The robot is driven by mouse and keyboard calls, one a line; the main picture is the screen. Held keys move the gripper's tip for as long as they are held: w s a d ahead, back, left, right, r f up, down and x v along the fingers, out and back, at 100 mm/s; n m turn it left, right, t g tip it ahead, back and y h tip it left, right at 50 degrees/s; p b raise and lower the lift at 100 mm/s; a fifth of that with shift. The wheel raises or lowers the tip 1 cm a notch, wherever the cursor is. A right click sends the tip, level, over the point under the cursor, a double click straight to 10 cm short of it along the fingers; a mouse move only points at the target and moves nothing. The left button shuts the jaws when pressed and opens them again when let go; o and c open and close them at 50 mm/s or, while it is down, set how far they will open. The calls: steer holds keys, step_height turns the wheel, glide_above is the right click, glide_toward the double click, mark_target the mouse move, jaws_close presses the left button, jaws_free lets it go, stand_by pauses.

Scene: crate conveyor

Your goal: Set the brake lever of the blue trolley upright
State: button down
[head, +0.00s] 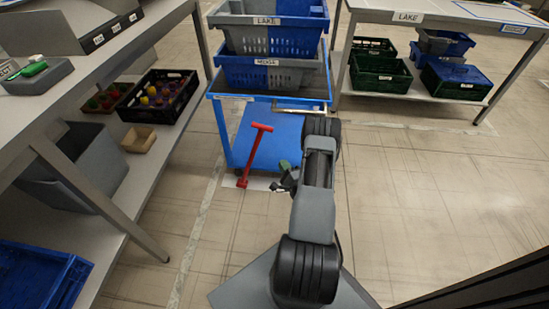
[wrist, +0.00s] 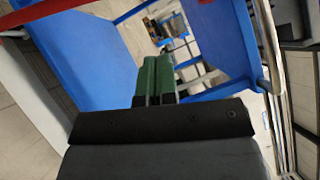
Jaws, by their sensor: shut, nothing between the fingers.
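The blue trolley (head: 232,140) stands at the centre of the head view, with stacked crates on its top deck. Its red brake lever (head: 253,155) is at the front left, with a T-shaped handle at the top and its foot low near the floor. The lever slants up and to the right in the picture. My gripper (head: 285,166) is just right of the lever, apart from it, in front of the trolley. Its green fingers (wrist: 157,78) are shut together with nothing between them. A red bar (wrist: 45,8), likely part of the lever, crosses the wrist view's upper left corner.
Blue and grey crates (head: 268,72) are stacked on the trolley. A workbench with shelves (head: 150,195) runs along the left. A table (head: 450,12) with green crates (head: 380,75) below stands at the back right. The floor (head: 430,200) at right is clear.

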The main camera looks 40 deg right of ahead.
steer(key=a+r+b+x, duration=0.1)
steer(key=a+b+x, duration=0.1)
steer(key=x, duration=1)
steer(key=shift+a+b, duration=0.4)
steer(key=shift+b, duration=0.15)
steer(key=shift+w, duration=0.2)
steer(key=w+a+r+n+g+p, duration=0.1)
steer(key=w+a+r+n, duration=0.2)
steer(key=w+a, duration=0.5)
steer(key=shift+a+g+y, duration=0.35)
steer(key=shift+g+y, duration=0.05)
steer(key=shift+w+a, duration=0.1)
steer(key=shift+w, duration=0.05)
